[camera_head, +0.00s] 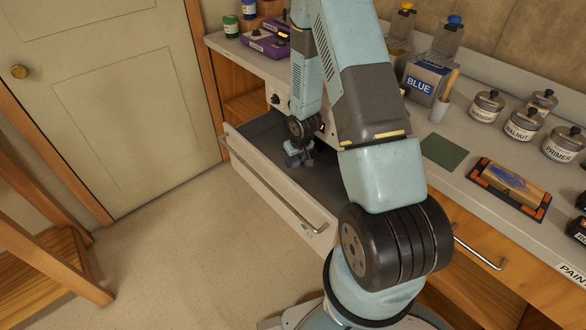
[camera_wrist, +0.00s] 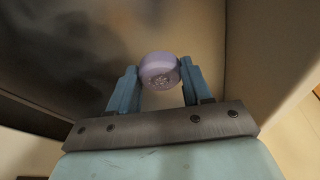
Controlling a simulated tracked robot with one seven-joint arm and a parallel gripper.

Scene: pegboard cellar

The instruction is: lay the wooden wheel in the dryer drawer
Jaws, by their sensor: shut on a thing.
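The dryer drawer (camera_head: 262,187) stands pulled open from the bench front at the middle left, with a pale front, a metal bar handle and a dark inside. My gripper (camera_head: 300,156) reaches down into or just over the drawer's opening. In the wrist view my gripper (camera_wrist: 160,75) is shut on a small round purple piece, the wheel (camera_wrist: 159,71), with a pale mark on its face. The wheel sits between the two blue fingertips, with the dark drawer floor to its left and a pale wall to its right. Its height above the floor is hard to tell.
The bench top holds purple boxes (camera_head: 268,42), a blue-labelled container (camera_head: 425,80), several lidded tins (camera_head: 522,123), a green mat (camera_head: 443,151) and a block in an orange-black holder (camera_head: 509,188). A door (camera_head: 100,90) and open floor lie left.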

